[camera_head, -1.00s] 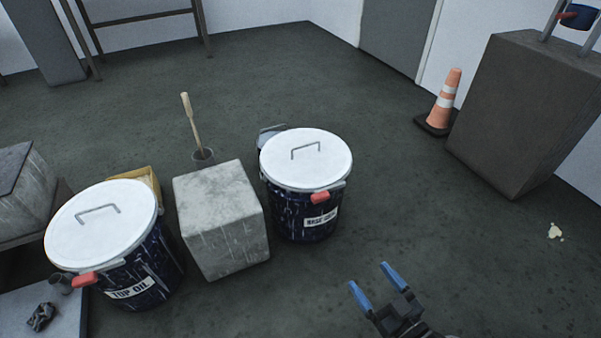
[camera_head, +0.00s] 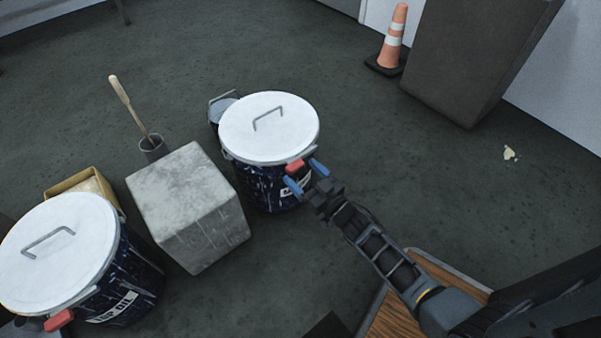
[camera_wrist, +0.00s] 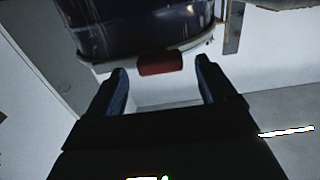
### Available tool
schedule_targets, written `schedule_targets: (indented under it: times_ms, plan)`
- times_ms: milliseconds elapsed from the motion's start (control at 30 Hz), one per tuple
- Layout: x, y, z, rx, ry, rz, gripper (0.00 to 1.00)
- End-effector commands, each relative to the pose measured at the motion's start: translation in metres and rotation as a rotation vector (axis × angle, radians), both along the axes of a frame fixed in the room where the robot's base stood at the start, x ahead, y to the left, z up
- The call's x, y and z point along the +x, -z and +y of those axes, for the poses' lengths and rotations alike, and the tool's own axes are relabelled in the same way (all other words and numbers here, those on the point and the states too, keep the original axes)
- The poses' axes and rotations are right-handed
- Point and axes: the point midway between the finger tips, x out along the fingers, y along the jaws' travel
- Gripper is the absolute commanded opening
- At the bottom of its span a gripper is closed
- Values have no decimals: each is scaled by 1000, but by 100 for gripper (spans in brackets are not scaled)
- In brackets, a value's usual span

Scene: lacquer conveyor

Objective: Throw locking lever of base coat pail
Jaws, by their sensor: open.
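The base coat pail (camera_head: 262,185) is dark blue with paint drips, a white lid (camera_head: 268,128) with a wire handle, and a label mostly hidden behind my gripper. Its red locking lever (camera_head: 294,166) sits at the lid's rim, facing me. My gripper (camera_head: 306,175) is open, its blue fingers on either side of the lever in the head view. In the wrist view the red lever (camera_wrist: 160,64) lies between and just beyond the fingertips (camera_wrist: 162,76), with the pail (camera_wrist: 145,28) appearing above it. I cannot tell whether the fingers touch the lever.
A grey block (camera_head: 190,210) stands left of the pail. The TOP OIL pail (camera_head: 125,270) with its own red lever (camera_head: 59,319) is farther left. A small bucket (camera_head: 222,106), a pot with a stick (camera_head: 153,147) and a yellow box (camera_head: 85,185) stand behind.

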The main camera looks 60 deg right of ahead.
Motion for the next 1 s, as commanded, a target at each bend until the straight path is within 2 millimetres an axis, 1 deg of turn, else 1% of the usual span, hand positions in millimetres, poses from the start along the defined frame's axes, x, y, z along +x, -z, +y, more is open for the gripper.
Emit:
schedule_targets:
  times_ms: [33,200,433,467,1000]
  plan:
    - [5,1,-2,0,0,-1,84]
    - [13,0,-4,0,0,0,84]
    - [14,0,-4,0,0,0,84]
    - [14,0,-4,0,0,0,82]
    - [13,0,-4,0,0,0,30]
